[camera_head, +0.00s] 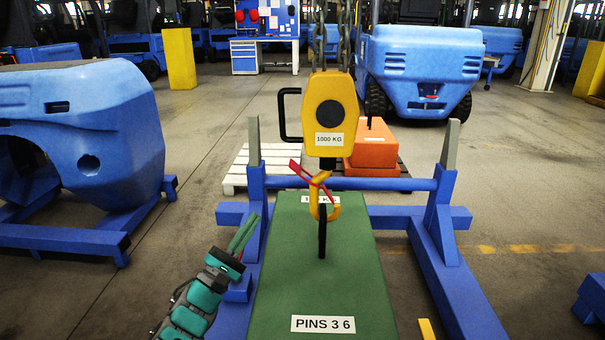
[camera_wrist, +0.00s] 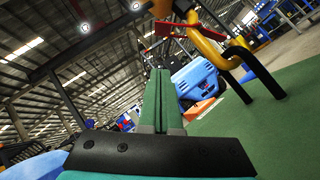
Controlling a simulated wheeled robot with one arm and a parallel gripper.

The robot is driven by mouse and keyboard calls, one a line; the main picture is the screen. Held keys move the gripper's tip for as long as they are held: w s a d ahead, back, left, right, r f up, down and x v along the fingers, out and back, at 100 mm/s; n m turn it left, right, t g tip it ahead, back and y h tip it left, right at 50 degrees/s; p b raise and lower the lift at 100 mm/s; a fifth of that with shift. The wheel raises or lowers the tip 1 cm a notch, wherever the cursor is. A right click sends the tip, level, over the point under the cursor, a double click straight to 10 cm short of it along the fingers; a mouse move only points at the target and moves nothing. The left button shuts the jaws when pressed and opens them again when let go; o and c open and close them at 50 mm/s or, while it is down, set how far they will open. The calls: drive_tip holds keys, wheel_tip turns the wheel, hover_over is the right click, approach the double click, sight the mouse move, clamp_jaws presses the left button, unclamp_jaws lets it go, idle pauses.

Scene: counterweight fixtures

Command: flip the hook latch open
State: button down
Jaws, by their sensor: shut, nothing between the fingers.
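The yellow crane hook (camera_head: 327,209) hangs below a yellow 1000 KG hook block (camera_head: 330,110) and passes around or beside a black lifting eye (camera_head: 323,232) on the green counterweight. A red latch (camera_head: 310,178) lies slanted across the hook's throat, its end up to the left. The wrist view shows the red latch (camera_wrist: 184,30) and yellow hook (camera_wrist: 212,45) at the upper right. My gripper (camera_head: 243,234) is shut and empty, left of the hook and apart from it. Its green fingers (camera_wrist: 158,98) point up in the wrist view. Whether the latch is fully closed is unclear.
The green counterweight (camera_head: 285,270) labelled PINS 3 6 rests between blue stand posts (camera_head: 437,215). A black handle (camera_head: 284,115) juts left from the hook block. An orange weight (camera_head: 373,150) sits on a pallet behind. A blue machine body (camera_head: 110,110) stands at left.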

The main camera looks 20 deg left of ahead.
sight(294, 165)
drive_tip(key=shift+s+d+r+p+x, duration=0.15)
drive_tip(key=shift+s+d+r+x, duration=0.15)
drive_tip(key=shift+x, duration=1.85)
drive_tip(key=shift+s+d+r+p+x, duration=0.15)
drive_tip(key=shift+s+d+x, duration=0.1)
drive_tip(key=shift+x, duration=1.9)
drive_tip(key=shift+s+d+r+p+x, duration=0.15)
drive_tip(key=shift+s+d+r+x, duration=0.15)
drive_tip(key=shift+x, duration=1.8)
drive_tip(key=shift+w, duration=0.1)
